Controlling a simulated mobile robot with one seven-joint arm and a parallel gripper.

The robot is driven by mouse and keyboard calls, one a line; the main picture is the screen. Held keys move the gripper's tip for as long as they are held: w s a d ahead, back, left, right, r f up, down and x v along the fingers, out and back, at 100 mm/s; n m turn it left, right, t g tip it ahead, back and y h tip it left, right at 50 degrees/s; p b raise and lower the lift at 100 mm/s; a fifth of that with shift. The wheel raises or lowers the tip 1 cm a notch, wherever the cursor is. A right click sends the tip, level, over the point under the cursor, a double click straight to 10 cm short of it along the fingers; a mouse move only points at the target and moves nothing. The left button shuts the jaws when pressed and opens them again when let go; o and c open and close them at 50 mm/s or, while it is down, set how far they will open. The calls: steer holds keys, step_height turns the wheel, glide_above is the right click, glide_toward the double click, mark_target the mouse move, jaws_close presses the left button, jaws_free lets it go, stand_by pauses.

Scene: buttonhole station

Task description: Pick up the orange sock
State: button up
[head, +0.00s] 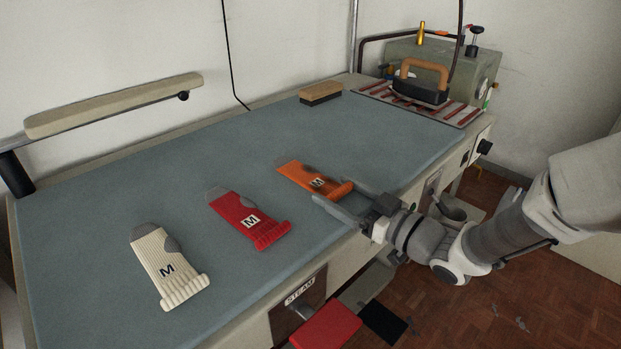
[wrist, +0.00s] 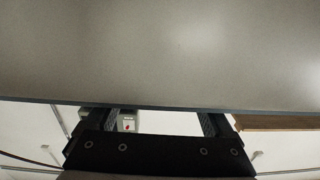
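The orange sock (head: 300,175) lies flat on the blue-grey board, with a white M label, a dark toe at the far left and its ribbed cuff toward the right. My gripper (head: 337,195) is at the cuff end, its fingers spread, one on each side of the cuff in the head view. I cannot tell if they touch the cloth or hover just above. In the wrist view my fingers (wrist: 155,122) stand wide apart with nothing seen between them. The sock does not show in the wrist view.
A red sock (head: 237,213) and a cream sock (head: 163,262) lie left of the orange one on the pressing board (head: 90,240). A brush (head: 320,93) and an iron (head: 420,82) stand at the back. A padded arm (head: 115,105) overhangs the left.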

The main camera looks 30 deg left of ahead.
steer(key=c, duration=0.7)
steer(key=shift+o, duration=0.2)
steer(key=shift+r, duration=0.1)
